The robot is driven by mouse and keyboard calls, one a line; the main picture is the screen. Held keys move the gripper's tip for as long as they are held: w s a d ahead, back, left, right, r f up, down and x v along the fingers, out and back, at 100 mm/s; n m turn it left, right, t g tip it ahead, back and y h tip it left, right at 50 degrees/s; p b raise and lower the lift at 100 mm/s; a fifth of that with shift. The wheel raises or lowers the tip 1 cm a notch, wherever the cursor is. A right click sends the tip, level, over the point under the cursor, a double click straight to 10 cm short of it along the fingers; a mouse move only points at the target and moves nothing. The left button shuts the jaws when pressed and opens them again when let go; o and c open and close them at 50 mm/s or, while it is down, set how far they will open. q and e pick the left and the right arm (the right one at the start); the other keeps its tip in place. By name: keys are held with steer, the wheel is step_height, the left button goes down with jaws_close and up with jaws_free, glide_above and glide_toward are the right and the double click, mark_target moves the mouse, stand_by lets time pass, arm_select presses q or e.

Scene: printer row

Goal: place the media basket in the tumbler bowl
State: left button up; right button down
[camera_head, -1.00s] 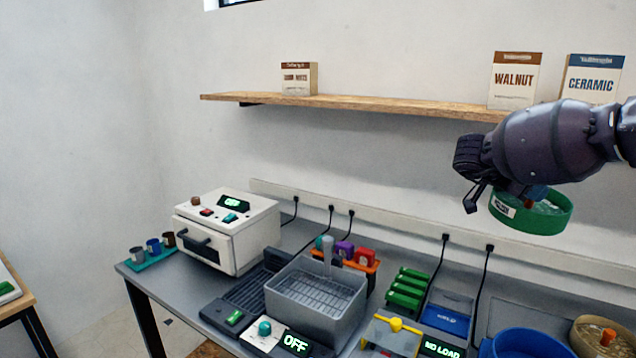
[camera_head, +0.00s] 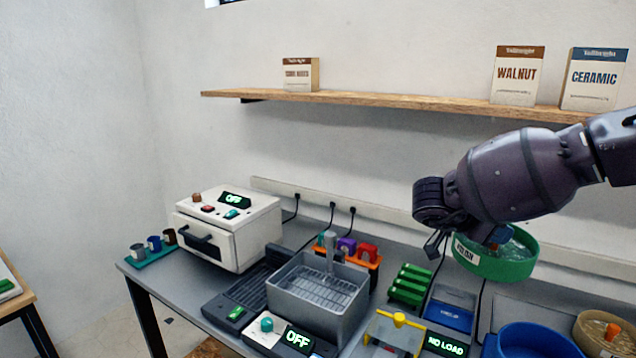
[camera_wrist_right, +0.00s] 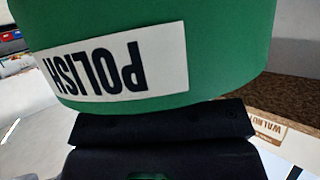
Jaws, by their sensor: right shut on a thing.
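The green media basket (camera_head: 510,262) has a white label and pale contents. It hangs in the air above the right part of the bench. In the right wrist view the green wall (camera_wrist_right: 220,50) fills the top, with the label reading POLISH upside down. My right gripper (camera_head: 445,241) is shut on the basket at its left side; the exact grip is partly hidden. A blue bowl (camera_head: 530,343), likely the tumbler bowl, stands below the basket at the bottom edge, cut off by the frame. My left gripper is out of view.
A tan-filled bowl (camera_head: 590,335) with an orange knob stands right of the blue bowl. Left are a NO LOAD display (camera_head: 445,346), green blocks (camera_head: 409,285), a grey basin (camera_head: 318,295) and a white oven-like box (camera_head: 228,230). A wooden shelf (camera_head: 400,105) with boxes runs above.

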arm_select(q)
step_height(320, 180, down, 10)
steer(key=b, duration=0.8)
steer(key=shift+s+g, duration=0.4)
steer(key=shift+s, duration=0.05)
arm_select(e)
steer(key=s+a+f+n+t+y, duration=0.1)
steer(key=s+a+f+n+t, duration=0.1)
steer(key=s+a+f, duration=0.2)
steer(key=s+a+f+n+t, duration=0.2)
steer(key=s+a+f, duration=0.3)
steer(key=f, duration=0.6)
steer(key=s+a+f+n+t+y, duration=0.1)
steer(key=s+a+f+n, duration=0.1)
steer(key=s+a+f, duration=0.2)
step_height(320, 180, down, 3)
steer(key=shift+s+a+f+t+y, duration=0.2)
steer(key=shift+s+a+t+y, duration=0.15)
steer(key=shift+s, duration=0.55)
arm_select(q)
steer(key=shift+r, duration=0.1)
arm_select(e)
steer(key=shift+d, duration=0.2)
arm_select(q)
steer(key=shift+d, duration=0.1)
